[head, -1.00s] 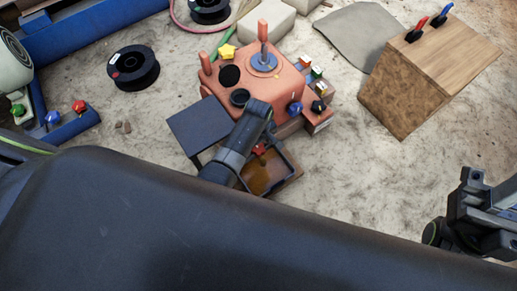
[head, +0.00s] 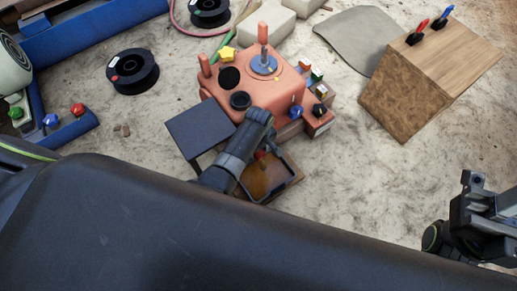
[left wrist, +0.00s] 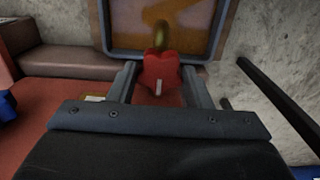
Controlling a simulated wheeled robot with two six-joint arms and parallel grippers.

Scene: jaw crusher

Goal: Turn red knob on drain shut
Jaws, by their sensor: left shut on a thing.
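The jaw crusher is an orange-red machine (head: 262,95) in the middle of the head view. The red knob on its drain (left wrist: 161,75) is between my left gripper's fingers in the left wrist view, with a white mark on it and a brass spout (left wrist: 160,35) beyond. My left gripper (left wrist: 158,84) is shut on the red knob. In the head view the knob (head: 260,155) is mostly hidden by my left gripper. A dark tray (head: 268,178) with a brown-orange inside lies by the drain. My right gripper (head: 470,205) is at the right edge, away from the machine; its fingers are unclear.
A dark side table (head: 199,127) stands left of the machine. A wooden block with red and blue handled tools (head: 425,85) is at the right. The floor between machine and block is clear.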

